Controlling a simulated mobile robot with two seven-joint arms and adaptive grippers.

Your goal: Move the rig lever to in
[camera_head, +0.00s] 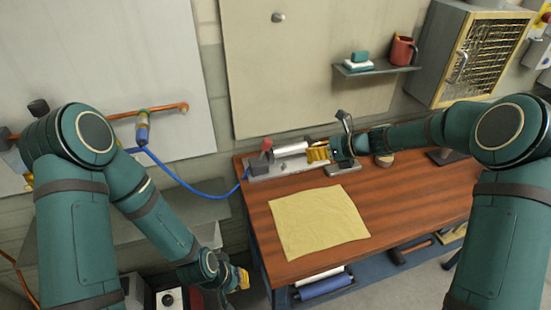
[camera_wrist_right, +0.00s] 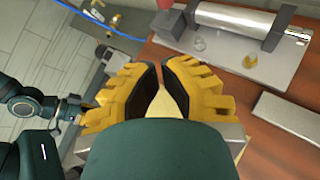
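The rig is a grey plate (camera_head: 285,164) at the back left of the wooden table, with a silver cylinder (camera_head: 291,148) and a red knob (camera_head: 266,144) at its left end. The cylinder (camera_wrist_right: 238,24) and red knob (camera_wrist_right: 166,3) also show at the top of the right wrist view. An upright dark lever (camera_head: 345,125) stands on a grey base to the right; I cannot tell which part is the rig lever. My right gripper (camera_head: 318,152) is by the cylinder's right end; its fingers (camera_wrist_right: 161,68) are a narrow gap apart, empty. My left gripper (camera_head: 242,279) hangs low left of the table, fingers unclear.
A yellow cloth (camera_head: 318,221) lies on the table (camera_head: 400,205) in front of the rig. A blue hose (camera_head: 185,182) runs from the wall pipe to the rig.

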